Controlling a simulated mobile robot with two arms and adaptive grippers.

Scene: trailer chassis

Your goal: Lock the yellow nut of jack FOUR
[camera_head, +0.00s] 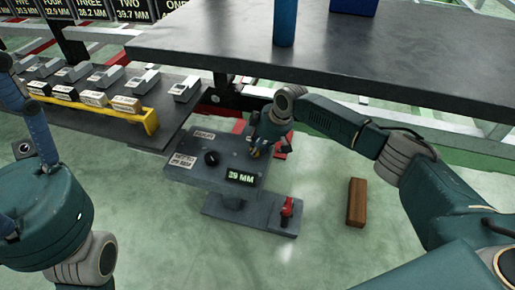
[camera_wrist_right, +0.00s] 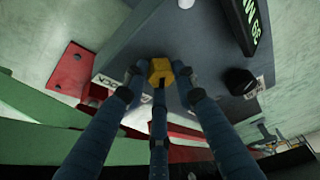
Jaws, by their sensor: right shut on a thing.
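The yellow nut (camera_wrist_right: 161,71) is on the grey top plate of a jack unit (camera_head: 215,173). My right gripper (camera_wrist_right: 160,80) has its three blue fingers around the nut and is shut on it. In the head view the right gripper (camera_head: 258,143) reaches down at the plate's back right, mostly hiding the nut. The unit carries a black knob (camera_head: 211,158) and a display (camera_head: 241,178) reading 39 MM. The number on the plate's label is too small to read surely.
A dark table (camera_head: 370,60) overhangs behind my right arm. A shelf with several grey blocks and a yellow bracket (camera_head: 152,121) is at the left. A red part (camera_head: 287,209) stands on the unit's lower base. A brown block (camera_head: 357,202) lies on the open green floor.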

